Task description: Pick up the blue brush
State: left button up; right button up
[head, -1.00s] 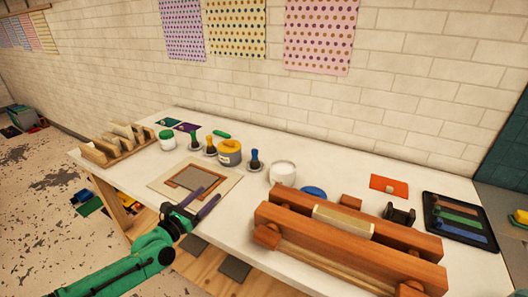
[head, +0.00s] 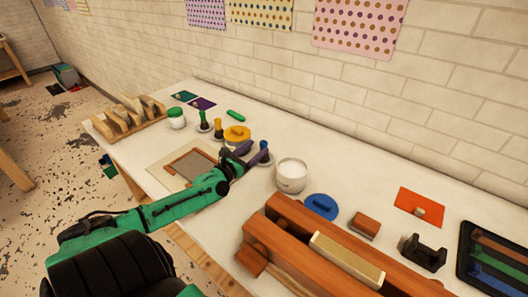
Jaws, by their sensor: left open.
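The blue brush (head: 264,147) stands upright on a small pale dish on the white table (head: 330,165), to the left of the white pot (head: 291,175). Its blue top shows, and its lower part is partly covered by my gripper. My left gripper (head: 249,156) is open, with its two purple fingers pointing right at the brush. The fingertips are very near it. I cannot tell whether the brush is between them or they touch it. My right gripper is out of view.
A green brush (head: 203,119) and an orange brush (head: 218,127) stand to the left, with a yellow-lidded jar (head: 237,133) close behind my gripper. A blue disc (head: 321,206) and a large wooden frame (head: 315,240) lie to the right. A wooden rack (head: 128,117) is at far left.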

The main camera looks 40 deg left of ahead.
aim_at(260, 145)
pick_arm(q)
jog(key=w, duration=0.2)
jog(key=shift+w+f, duration=0.15)
jog(key=shift+w, duration=0.35)
jog(key=w, duration=0.4)
jog(key=shift+w+d, duration=0.2)
jog(key=shift+w, duration=0.15)
jog(key=shift+s, duration=0.1)
jog(key=shift+c, duration=0.3)
jog(key=c, duration=0.5)
grip_shut()
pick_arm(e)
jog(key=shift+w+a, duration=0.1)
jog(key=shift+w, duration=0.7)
